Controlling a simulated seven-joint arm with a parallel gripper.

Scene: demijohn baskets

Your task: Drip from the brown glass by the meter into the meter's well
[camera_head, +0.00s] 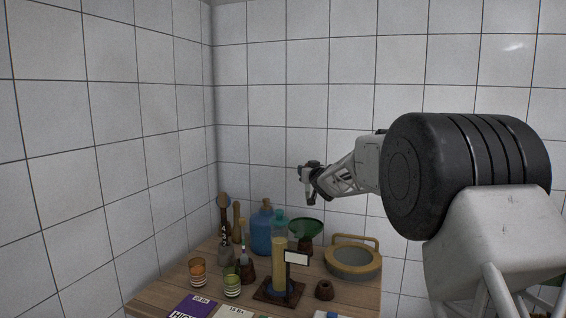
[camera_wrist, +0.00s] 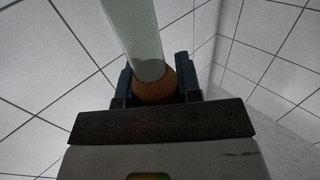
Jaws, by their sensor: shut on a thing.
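My gripper (camera_head: 308,174) is raised in the air, well above the table. In the wrist view its two fingers (camera_wrist: 155,82) are shut on the rounded orange-brown bulb of a dropper (camera_wrist: 152,92), and a pale glass tube extends from the bulb past the top edge. A tall yellowish cylinder (camera_head: 279,262) stands on a dark wooden base with a white card at its side. A small brown round pot (camera_head: 324,290) is right of it, and a small dark brown vessel (camera_head: 248,272) is left of it. I cannot tell which is the meter or its well.
The wooden table (camera_head: 160,297) is crowded. It bears a blue demijohn (camera_head: 262,235), a green funnel (camera_head: 305,228), a tan-rimmed basin (camera_head: 353,263), striped orange (camera_head: 197,272) and green (camera_head: 231,285) glasses, and a purple booklet (camera_head: 195,306). The air around my gripper is free, with tiled walls behind.

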